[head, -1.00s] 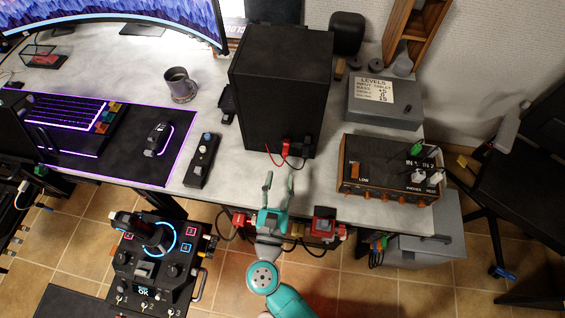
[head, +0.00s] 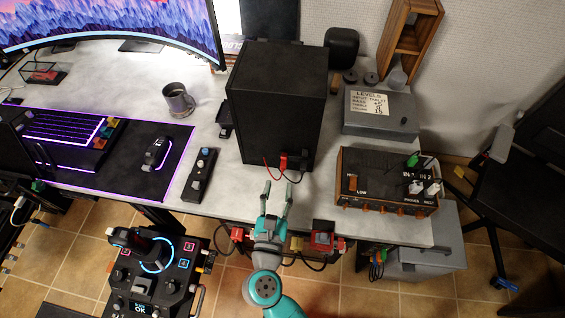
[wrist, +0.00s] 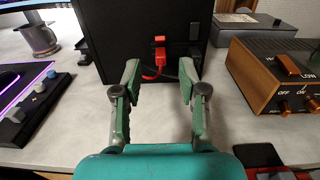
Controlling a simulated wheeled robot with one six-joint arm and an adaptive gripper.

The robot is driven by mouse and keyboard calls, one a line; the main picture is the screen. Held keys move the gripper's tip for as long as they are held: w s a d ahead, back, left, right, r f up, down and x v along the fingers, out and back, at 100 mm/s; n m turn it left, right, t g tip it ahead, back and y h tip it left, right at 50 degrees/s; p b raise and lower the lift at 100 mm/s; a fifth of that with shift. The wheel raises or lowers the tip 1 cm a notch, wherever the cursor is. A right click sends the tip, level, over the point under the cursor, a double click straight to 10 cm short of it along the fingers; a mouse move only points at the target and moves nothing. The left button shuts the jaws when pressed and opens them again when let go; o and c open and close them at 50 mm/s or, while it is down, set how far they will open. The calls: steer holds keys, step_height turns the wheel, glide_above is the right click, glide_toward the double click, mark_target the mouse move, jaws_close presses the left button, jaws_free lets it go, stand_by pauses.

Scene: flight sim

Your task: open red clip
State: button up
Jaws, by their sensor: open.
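The red clip (head: 283,162) is on the lower front face of the black speaker box (head: 272,115), beside a black clip (head: 298,156). A red wire runs from it. In the wrist view the red clip (wrist: 159,52) shows just beyond and between the fingertips. My gripper (head: 276,190) is open and empty, in front of the box near the table's front edge. In the wrist view my gripper (wrist: 159,72) has its fingers spread to either side of the red clip, apart from it.
A wooden-sided amplifier (head: 386,182) with knobs and plugs stands to the right. A small black control strip (head: 201,175) and a mug (head: 178,101) are to the left. Red devices (head: 322,238) hang at the table's front edge below. The tabletop before the speaker is clear.

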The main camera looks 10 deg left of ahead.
mark_target(283, 159)
steer(key=w, duration=1)
steer(key=shift+w+d, duration=0.15)
steer(key=shift+w, duration=0.1)
jaws_close()
